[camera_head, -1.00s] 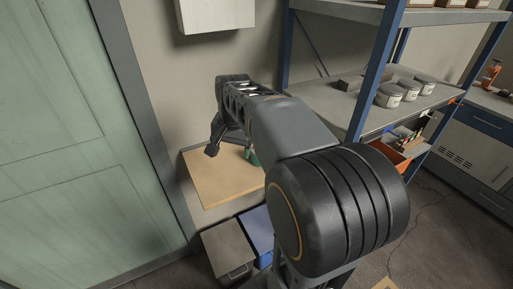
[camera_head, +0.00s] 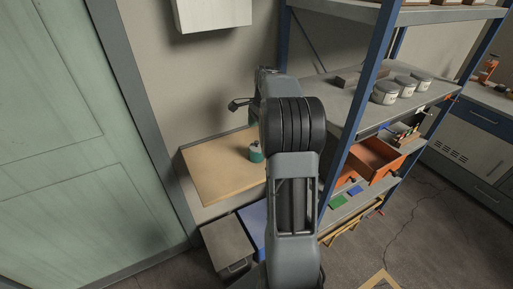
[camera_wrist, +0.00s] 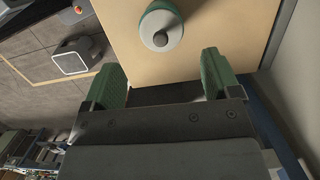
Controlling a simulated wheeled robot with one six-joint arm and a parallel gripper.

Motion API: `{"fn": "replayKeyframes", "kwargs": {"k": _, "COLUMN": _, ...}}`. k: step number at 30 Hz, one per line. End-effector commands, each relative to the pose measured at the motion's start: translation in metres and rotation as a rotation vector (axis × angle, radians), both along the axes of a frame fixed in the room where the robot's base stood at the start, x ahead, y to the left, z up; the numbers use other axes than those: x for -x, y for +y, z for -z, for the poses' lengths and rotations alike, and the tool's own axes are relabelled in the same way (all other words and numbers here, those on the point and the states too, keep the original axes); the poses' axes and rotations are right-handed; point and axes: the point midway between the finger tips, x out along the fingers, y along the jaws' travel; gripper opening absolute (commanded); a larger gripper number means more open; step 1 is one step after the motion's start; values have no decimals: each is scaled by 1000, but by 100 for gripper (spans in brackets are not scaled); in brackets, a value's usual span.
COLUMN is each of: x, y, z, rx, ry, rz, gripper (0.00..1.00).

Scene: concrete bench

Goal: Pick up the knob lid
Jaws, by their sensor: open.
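The knob lid (camera_wrist: 161,30) looks like a pale grey disc with a small round knob, on top of a green round container (camera_wrist: 148,8). In the head view the lid (camera_head: 255,145) caps the green container (camera_head: 256,155), upright on a light wooden board. My gripper (camera_wrist: 160,68) is open and empty, its two green fingers apart. In the wrist view the lid is beyond the fingertips, roughly centred between them, with nothing touching. In the head view my gripper (camera_head: 240,103) is above the board, partly hidden by my arm.
The wooden board (camera_head: 212,172) is otherwise clear where visible. A blue-framed shelf (camera_head: 360,112) with several tins and orange bins stands close on the right. A wall is behind, with a white box (camera_head: 213,14). Grey and blue bins (camera_head: 228,245) are below.

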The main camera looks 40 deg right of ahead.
Motion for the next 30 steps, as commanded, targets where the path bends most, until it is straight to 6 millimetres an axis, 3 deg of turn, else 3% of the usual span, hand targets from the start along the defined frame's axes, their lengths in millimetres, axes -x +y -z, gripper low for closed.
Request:
{"fn": "replayKeyframes", "kwargs": {"k": 8, "x": 0, "y": 3, "z": 17, "rx": -1, "ry": 2, "rz": -1, "gripper": 83}}
{"fn": "replayKeyframes", "kwargs": {"k": 18, "x": -2, "y": 9, "z": 57, "rx": 0, "ry": 2, "rz": -2, "gripper": 83}}
{"fn": "replayKeyframes", "kwargs": {"k": 28, "x": -2, "y": 10, "z": 62, "rx": 1, "ry": 0, "rz": -2, "gripper": 83}}
{"fn": "replayKeyframes", "kwargs": {"k": 30, "x": -2, "y": 10, "z": 62, "rx": 1, "ry": 0, "rz": -2, "gripper": 76}}
